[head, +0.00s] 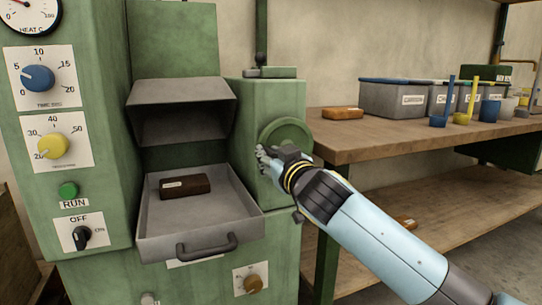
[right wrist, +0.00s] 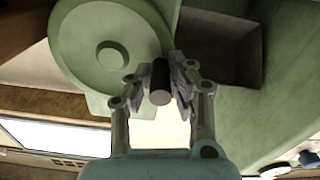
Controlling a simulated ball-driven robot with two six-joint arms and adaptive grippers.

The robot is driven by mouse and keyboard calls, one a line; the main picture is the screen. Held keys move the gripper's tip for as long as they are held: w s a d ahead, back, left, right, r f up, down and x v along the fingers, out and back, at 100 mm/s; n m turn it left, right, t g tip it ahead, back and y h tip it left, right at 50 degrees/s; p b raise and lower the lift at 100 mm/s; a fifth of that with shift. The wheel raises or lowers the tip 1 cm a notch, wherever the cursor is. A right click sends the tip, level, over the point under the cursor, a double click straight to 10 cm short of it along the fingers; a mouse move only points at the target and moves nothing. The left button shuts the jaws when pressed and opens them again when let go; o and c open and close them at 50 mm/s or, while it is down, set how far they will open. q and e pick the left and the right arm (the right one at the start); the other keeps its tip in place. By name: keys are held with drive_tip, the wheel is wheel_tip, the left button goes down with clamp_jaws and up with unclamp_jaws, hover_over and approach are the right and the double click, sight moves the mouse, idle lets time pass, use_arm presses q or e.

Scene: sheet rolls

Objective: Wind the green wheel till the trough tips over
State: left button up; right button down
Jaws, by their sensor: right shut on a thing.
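The green wheel (head: 292,133) is on the side housing of the green machine. In the right wrist view the wheel (right wrist: 85,45) shows its round face, with a dark crank handle (right wrist: 160,84) at its rim. My right gripper (head: 268,160) is at the wheel's lower left, its fingers shut around that handle. A grey trough (head: 183,112) sits in the machine's bay above a grey tray (head: 160,245); I cannot tell how far it is tilted. The tray has a front handle and holds a brown block (head: 185,187). My left gripper is not in view.
A wooden bench (head: 400,140) stands at the right, with another brown block (head: 342,113), grey bins (head: 395,100) and blue and yellow scoops on it. The machine's left panel has a blue dial (head: 38,78), a yellow dial (head: 53,146) and a green button (head: 67,190).

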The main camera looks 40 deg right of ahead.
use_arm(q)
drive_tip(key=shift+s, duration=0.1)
use_arm(e)
drive_tip(key=shift+f+n, duration=0.2)
drive_tip(key=shift+n, duration=0.1)
drive_tip(key=shift+f+n, duration=0.25)
drive_tip(key=shift+n, duration=0.25)
drive_tip(key=c, duration=1.2)
unclamp_jaws()
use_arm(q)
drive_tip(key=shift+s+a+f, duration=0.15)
use_arm(e)
drive_tip(key=shift+s, duration=0.1)
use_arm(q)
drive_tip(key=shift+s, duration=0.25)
use_arm(e)
drive_tip(key=v, duration=1.2)
